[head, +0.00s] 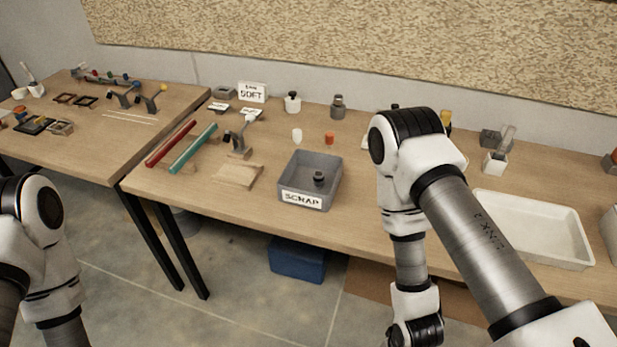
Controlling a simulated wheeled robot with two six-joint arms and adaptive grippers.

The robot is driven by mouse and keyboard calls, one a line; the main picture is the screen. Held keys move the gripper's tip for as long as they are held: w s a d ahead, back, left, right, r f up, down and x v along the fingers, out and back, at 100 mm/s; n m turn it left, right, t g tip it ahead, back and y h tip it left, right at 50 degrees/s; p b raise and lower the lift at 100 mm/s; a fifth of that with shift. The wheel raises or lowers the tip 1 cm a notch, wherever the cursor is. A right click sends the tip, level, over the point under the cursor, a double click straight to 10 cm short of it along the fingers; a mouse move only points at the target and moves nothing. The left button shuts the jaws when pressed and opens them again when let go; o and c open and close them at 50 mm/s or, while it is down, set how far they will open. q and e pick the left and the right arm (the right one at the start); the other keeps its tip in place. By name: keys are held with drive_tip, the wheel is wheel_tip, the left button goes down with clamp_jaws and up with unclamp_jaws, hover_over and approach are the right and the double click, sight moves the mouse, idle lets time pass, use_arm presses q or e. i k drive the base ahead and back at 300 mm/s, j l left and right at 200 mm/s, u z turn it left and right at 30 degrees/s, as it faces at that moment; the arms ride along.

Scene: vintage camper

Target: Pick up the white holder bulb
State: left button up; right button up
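A small white bulb-shaped piece (297,135) stands on the wooden bench behind the grey scrap bin; it looks like the white holder bulb, but it is too small to be sure. A small orange-red piece (329,138) sits to its right, apart from it. My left arm shows at the lower left edge and its gripper is out of the picture. My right arm crosses the right half of the view, bending down in front of the bench. Its gripper is cut off below the bottom edge. Neither gripper is seen near the white piece.
The scrap bin (310,172) holds a small dark part. A metal stand (239,140), red rod (171,143) and teal rod (193,148) lie left. Jars (292,102) stand behind. A white tray (533,228) is at right. My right arm hides part of the bench.

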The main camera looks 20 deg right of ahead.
sight(296, 132)
drive_tip(key=j+z, duration=0.45)
drive_tip(key=z, duration=0.25)
drive_tip(key=k+j+z, duration=0.1)
drive_tip(key=z, duration=0.25)
drive_tip(key=j, duration=0.1)
